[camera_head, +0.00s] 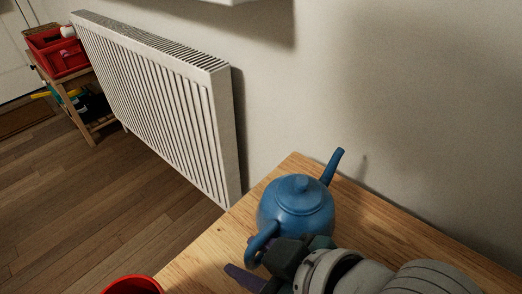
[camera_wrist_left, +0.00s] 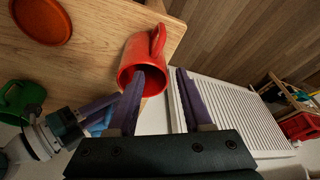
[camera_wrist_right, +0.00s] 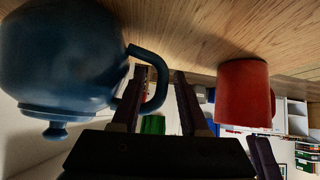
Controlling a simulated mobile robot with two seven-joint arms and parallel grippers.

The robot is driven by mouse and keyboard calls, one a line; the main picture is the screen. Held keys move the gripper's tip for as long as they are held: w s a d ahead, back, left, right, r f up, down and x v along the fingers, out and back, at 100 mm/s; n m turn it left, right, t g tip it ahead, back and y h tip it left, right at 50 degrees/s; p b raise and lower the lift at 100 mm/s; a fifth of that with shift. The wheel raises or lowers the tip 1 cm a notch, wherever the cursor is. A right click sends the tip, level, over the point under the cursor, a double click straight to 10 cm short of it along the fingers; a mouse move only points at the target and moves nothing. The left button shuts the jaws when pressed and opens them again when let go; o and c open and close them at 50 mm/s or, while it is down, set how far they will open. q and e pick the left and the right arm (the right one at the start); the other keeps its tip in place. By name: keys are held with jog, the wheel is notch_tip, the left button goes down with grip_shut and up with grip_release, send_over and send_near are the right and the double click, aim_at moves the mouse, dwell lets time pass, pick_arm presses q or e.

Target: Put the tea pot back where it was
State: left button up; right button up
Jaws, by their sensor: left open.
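The blue tea pot (camera_head: 297,208) stands upright at the wooden table's back corner by the wall, its spout pointing toward the wall. It fills the left of the right wrist view (camera_wrist_right: 58,55), where its base appears to rest on the table. My right gripper (camera_head: 245,260) is at the pot's handle (camera_wrist_right: 160,68). In the right wrist view its fingers (camera_wrist_right: 160,72) are apart, one on each side of the handle. My left gripper (camera_wrist_left: 160,74) is open and empty, its fingers near a red mug (camera_wrist_left: 145,62); it is outside the head view.
The red mug also shows at the head view's bottom edge (camera_head: 132,286). A red dish (camera_wrist_left: 42,20) and a green mug (camera_wrist_left: 20,98) are on the table (camera_wrist_left: 85,50). A white radiator (camera_head: 165,105) stands beyond the table edge. Table right of the pot is clear.

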pick_arm(q)
jog(key=shift+r, duration=0.2)
pick_arm(e)
jog(key=shift+s+d+r, duration=0.1)
jog(key=shift+r, duration=0.1)
pick_arm(q)
notch_tip(320, 180, up, 6)
jog(key=p, duration=0.6)
jog(key=shift+f, duration=0.25)
pick_arm(e)
jog(key=v, duration=1.1)
jog(key=shift+s+d+r, duration=0.1)
jog(key=shift+s+r, duration=0.05)
jog(key=shift+r, duration=0.15)
jog(key=s+d+r+m+h, duration=0.1)
jog(key=s+d+m+h, duration=0.1)
jog(key=d+m, duration=0.1)
jog(key=s+d+r+m+g+h, duration=0.1)
jog(key=s+d+r+m+h, duration=0.1)
jog(key=d, duration=0.4)
jog(key=s+d+r+m+g+h, duration=0.1)
jog(key=s+d+r+m+h, duration=0.1)
jog(key=d+m+h, duration=0.1)
jog(key=shift+s+d+m, duration=0.2)
jog(key=shift+d+m, duration=0.25)
jog(key=shift+d, duration=0.2)
jog(key=shift+s+d+m, duration=0.15)
jog(key=shift+d+m, duration=0.3)
jog(key=shift+d, duration=0.15)
